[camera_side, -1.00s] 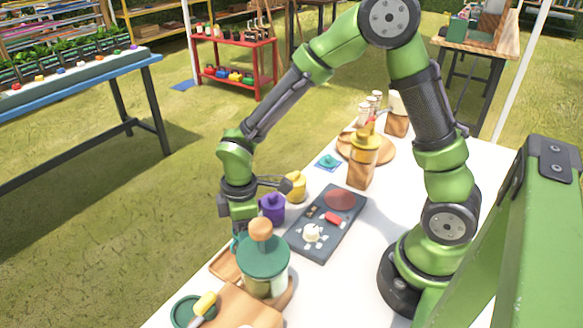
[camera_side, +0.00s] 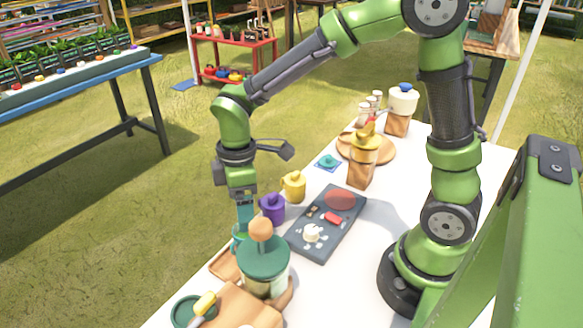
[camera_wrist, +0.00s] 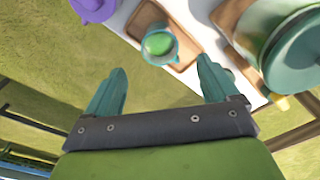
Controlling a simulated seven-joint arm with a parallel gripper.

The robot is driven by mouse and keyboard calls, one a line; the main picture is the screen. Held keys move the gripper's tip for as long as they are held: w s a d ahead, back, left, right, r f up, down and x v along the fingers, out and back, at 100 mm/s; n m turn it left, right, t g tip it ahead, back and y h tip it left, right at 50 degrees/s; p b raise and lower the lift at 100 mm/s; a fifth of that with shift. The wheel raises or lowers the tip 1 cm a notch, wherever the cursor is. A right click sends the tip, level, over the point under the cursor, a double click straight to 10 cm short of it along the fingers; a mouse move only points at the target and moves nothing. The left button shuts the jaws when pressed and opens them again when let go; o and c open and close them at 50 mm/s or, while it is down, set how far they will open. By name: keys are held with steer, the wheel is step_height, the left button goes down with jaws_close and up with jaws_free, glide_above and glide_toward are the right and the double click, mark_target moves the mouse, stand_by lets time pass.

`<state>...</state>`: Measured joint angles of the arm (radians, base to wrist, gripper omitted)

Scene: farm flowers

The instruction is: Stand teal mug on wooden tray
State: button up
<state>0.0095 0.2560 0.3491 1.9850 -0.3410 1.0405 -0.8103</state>
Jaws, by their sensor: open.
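The teal mug (camera_wrist: 148,52) stands upright on the wooden tray (camera_wrist: 183,66), seen from above in the wrist view with its round opening and green inside showing. Its handle points to the lower right. In the side view the mug (camera_side: 238,242) is partly hidden behind the big jar, and one end of the tray (camera_side: 224,264) shows. My gripper (camera_wrist: 160,78) is open and empty, its two teal fingers wide apart and apart from the mug. In the side view my gripper (camera_side: 245,222) is just above the mug.
A big jar with a green lid (camera_side: 265,258) and orange knob stands close beside the tray. A purple pot (camera_side: 271,208) and a yellow pot (camera_side: 293,187) stand behind. A dark board (camera_side: 318,238) lies to the right. The table's left edge is close by.

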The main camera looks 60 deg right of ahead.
steer(key=s+d+r+m+t+y, duration=0.1)
steer(key=s+d+r+m+t, duration=0.6)
steer(key=s+r+m, duration=0.4)
step_height(320, 180, up, 2)
steer(key=d+m, duration=0.1)
steer(key=m, duration=0.2)
steer(key=shift+s+d, duration=0.15)
steer(key=shift+s, duration=0.1)
steer(key=shift+r, duration=0.1)
stand_by(0.7)
